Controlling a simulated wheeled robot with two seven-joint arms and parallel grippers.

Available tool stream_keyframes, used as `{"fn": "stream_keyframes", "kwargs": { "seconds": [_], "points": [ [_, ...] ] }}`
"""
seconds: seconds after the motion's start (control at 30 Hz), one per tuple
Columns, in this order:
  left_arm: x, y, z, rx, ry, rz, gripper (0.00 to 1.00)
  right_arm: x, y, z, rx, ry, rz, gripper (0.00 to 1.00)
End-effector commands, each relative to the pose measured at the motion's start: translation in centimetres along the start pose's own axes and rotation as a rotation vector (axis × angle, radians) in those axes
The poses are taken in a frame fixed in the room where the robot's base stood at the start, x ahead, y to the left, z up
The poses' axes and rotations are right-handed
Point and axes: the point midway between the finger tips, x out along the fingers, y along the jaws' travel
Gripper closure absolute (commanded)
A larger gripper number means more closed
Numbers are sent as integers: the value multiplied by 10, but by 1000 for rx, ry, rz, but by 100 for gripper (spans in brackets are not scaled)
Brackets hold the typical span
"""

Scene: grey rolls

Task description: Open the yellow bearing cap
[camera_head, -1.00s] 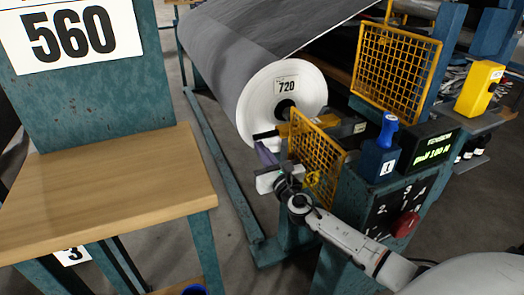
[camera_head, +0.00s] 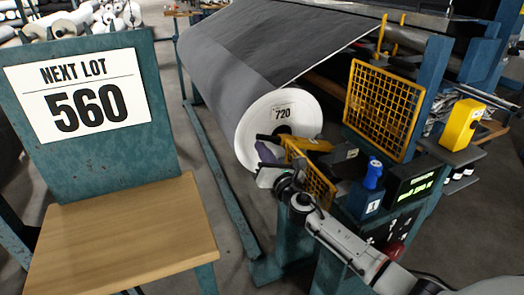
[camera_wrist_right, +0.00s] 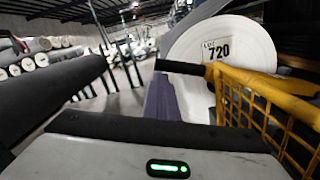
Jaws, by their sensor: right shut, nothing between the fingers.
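The yellow bearing cap (camera_head: 318,145) seems to be the yellow part beside the core of the large roll (camera_head: 256,140) marked 720. A yellow mesh guard (camera_head: 318,183) stands in front and hides part of it. In the right wrist view, a black handle (camera_wrist_right: 180,67) joins a yellow bar at the guard's top. My right gripper (camera_head: 268,155) is shut and empty at the guard's left edge, just under the handle. Its purple-looking fingers show in the wrist view (camera_wrist_right: 161,97); I cannot tell whether they touch the handle. My left gripper is out of view.
A second yellow mesh guard (camera_head: 383,108) is behind.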

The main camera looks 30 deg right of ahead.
Motion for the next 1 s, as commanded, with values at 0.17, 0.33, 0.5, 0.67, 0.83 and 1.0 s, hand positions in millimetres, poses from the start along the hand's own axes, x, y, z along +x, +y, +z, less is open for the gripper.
{"fn": "stream_keyframes", "kwargs": {
  "seconds": [0.17, 0.33, 0.5, 0.67, 0.83, 1.0],
  "points": [
    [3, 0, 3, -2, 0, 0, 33, 0, 0, -3, -1, -3, 1, 100],
    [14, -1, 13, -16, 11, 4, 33, -4, -1, -28, 1, -1, 2, 100],
    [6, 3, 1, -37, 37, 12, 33, -27, 2, -39, -1, 3, 3, 100],
    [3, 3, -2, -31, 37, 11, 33, -63, 1, -39, -1, 4, 2, 100],
    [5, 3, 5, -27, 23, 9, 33, -92, 1, -41, 0, 4, 2, 100],
    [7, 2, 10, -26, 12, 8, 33, -105, 1, -40, 1, 1, 1, 100]
  ]
}}
